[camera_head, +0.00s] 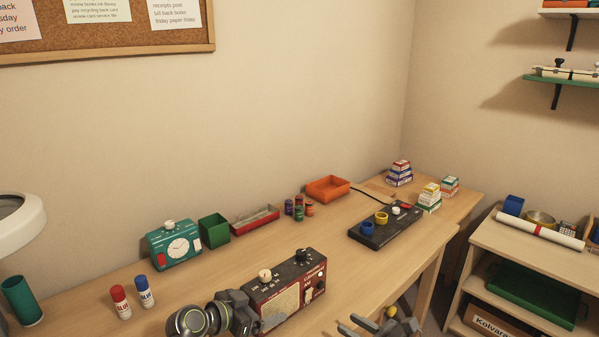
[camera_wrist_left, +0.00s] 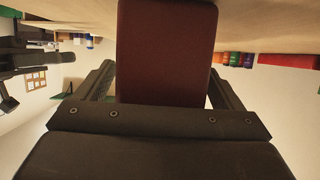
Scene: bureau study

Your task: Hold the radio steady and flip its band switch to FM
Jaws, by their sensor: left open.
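My left gripper (camera_head: 250,318) is at the radio's left end. In the left wrist view the radio's dark red end (camera_wrist_left: 165,50) lies between the open fingers of my left gripper (camera_wrist_left: 163,85); contact is not clear. My right gripper (camera_head: 362,326) is low in front of the radio's right end, apart from it and partly cut off.
Behind the radio are a teal clock (camera_head: 174,246), a green box (camera_head: 214,229), a red tray (camera_head: 256,220) and an orange tray (camera_head: 328,188). Glue sticks (camera_head: 120,302) stand at left. A dark board with coloured rings (camera_head: 384,230) lies at right.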

